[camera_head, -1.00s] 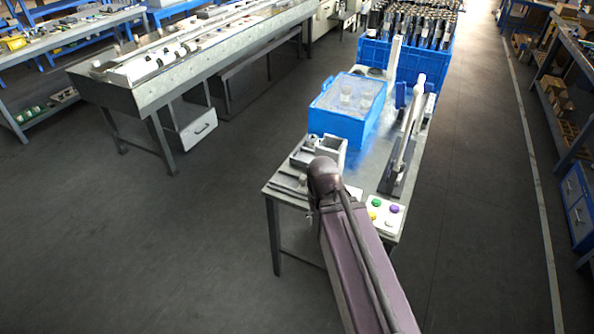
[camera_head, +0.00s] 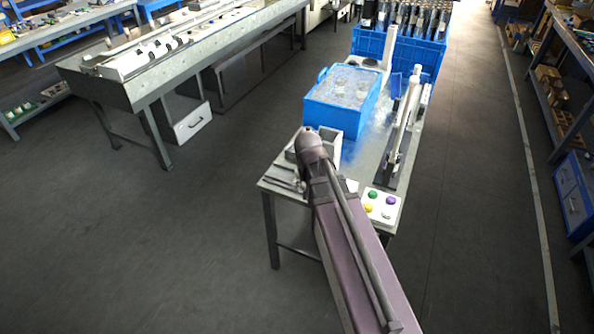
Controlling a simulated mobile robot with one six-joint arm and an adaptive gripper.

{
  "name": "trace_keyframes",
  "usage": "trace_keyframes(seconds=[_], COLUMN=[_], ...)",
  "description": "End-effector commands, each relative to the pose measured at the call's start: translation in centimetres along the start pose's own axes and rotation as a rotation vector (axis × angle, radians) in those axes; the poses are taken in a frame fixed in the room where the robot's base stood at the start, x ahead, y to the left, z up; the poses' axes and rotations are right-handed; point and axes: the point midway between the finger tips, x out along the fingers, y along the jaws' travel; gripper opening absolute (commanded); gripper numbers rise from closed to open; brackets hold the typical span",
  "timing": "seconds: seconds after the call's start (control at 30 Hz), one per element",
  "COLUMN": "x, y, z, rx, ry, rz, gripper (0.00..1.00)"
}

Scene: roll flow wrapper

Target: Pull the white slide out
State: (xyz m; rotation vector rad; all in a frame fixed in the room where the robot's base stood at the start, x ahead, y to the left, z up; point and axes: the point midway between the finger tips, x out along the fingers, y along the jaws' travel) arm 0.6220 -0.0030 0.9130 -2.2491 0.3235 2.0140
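I cannot tell for certain which part is the white slide. A tall white bar-like part (camera_head: 407,108) stands tilted on the dark fixture at the right side of the work table (camera_head: 364,160). A second pale upright post (camera_head: 388,50) stands farther back, beside the blue crate. My purple-grey arm reaches in from the bottom, and its rounded joint is over the table's front left part, near a small grey open-topped box (camera_head: 330,148). My gripper's fingers are hidden beyond this joint, so neither their opening nor any contact shows.
A blue bin with clear contents (camera_head: 341,115) stands mid-table. A larger blue crate (camera_head: 418,62) full of dark cylinders is behind it. A button panel (camera_head: 378,209) sits at the front right corner. Open dark floor (camera_head: 160,240) lies left of the table.

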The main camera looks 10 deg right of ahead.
Motion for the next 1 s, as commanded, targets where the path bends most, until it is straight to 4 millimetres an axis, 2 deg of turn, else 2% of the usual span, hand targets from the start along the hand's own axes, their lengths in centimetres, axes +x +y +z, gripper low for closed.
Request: trace_keyframes(seconds=[0.03,0.2,0.3,0.4,0.6,1.0], x=[0.3,0.7,0.7,0.7,0.6,0.7], y=[-1.0,-3.5,-4.8,-5.7,-6.4,-6.5], z=[-2.8,-9.3,-12.2,-14.1,-15.4,-15.4], rx=[0.045,0.218,0.299,0.358,0.405,0.405], ry=[0.028,0.135,0.189,0.228,0.26,0.26], rz=[0.012,0.041,0.045,0.044,0.04,0.04], gripper=[0.74,0.74,0.74,0.74,0.74,0.74])
